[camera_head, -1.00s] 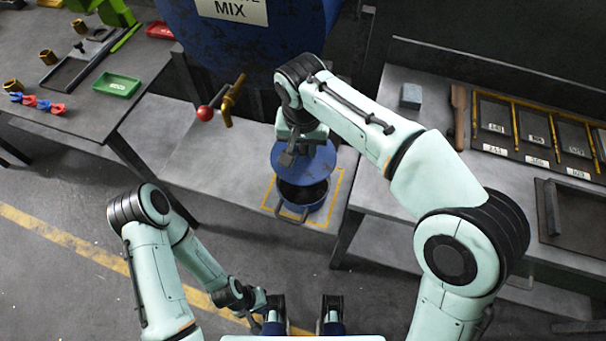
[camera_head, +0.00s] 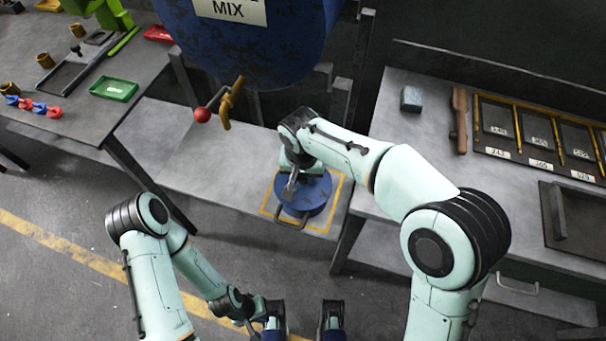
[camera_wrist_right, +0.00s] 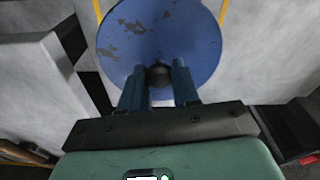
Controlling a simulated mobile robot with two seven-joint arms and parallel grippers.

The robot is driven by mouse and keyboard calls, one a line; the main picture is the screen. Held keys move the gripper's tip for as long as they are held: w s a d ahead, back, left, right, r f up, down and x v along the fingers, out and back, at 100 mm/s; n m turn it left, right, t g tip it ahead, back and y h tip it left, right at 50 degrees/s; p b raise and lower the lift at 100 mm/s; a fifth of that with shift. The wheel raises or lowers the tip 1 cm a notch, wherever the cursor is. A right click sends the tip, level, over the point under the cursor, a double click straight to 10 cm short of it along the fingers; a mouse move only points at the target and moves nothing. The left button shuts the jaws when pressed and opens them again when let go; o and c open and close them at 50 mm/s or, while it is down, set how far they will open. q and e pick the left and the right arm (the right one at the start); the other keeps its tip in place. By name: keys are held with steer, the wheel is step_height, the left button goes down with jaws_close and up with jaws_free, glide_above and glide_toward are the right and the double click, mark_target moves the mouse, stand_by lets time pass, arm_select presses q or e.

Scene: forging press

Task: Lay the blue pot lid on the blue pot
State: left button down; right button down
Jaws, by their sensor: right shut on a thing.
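The blue pot lid (camera_head: 315,192) is a round, scuffed blue disc with a dark knob, which also shows in the right wrist view (camera_wrist_right: 160,35). My right gripper (camera_wrist_right: 158,78) is shut on the lid's knob; in the head view it (camera_head: 291,188) is above the lid. The blue pot (camera_head: 301,216) stands inside a yellow square outline on the low grey table. The lid covers its opening and hides most of it; a front handle shows. I cannot tell whether lid and rim touch. My left gripper (camera_head: 252,318) is low near my base, its jaws unclear.
A big blue MIX drum (camera_head: 265,50) hangs behind the pot. A red-knobbed lever (camera_head: 203,115) is at its left. The right bench (camera_head: 420,135) carries a grey block (camera_head: 411,99) and labelled trays. The left table (camera_head: 70,115) holds a green tray (camera_head: 114,88). The low table left of the pot is clear.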

mark_target(302, 189)
steer(key=shift+f, duration=0.1)
steer(key=shift+f, duration=0.15)
steer(key=c, duration=0.8)
jaws_free()
steer(key=shift+r, duration=0.45)
steer(key=r, duration=0.4)
steer(key=s+r+p, duration=0.1)
steer(key=r, duration=0.2)
steer(key=r+p, duration=0.1)
steer(key=r, duration=0.3)
steer(key=shift+s+a+r, duration=0.1)
steer(key=shift+s+r, duration=0.1)
steer(key=shift+r, duration=0.1)
